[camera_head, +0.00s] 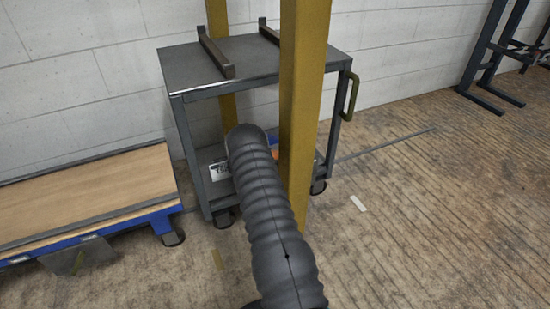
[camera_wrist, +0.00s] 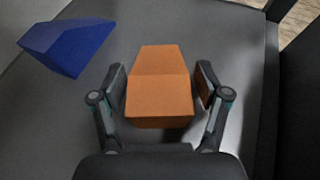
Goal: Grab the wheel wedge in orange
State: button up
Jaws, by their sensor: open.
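The orange wheel wedge (camera_wrist: 160,88) sits on a grey metal shelf in the wrist view. My gripper (camera_wrist: 161,82) is open, with one finger on each side of the wedge. A narrow gap shows between the left finger and the wedge; the right finger is also close beside it, and I cannot tell whether it touches. In the head view only a small bit of orange (camera_head: 275,155) shows on the cart's lower shelf, between my arm and a yellow post. My gripper is hidden there behind my own arm.
A blue wedge (camera_wrist: 68,44) lies to the left on the same shelf. The grey cart (camera_head: 245,62) has two dark bars on top. A yellow post (camera_head: 303,100) stands in front of it. A low wooden-topped platform (camera_head: 90,190) is at left. Floor at right is clear.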

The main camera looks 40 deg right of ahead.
grip_shut()
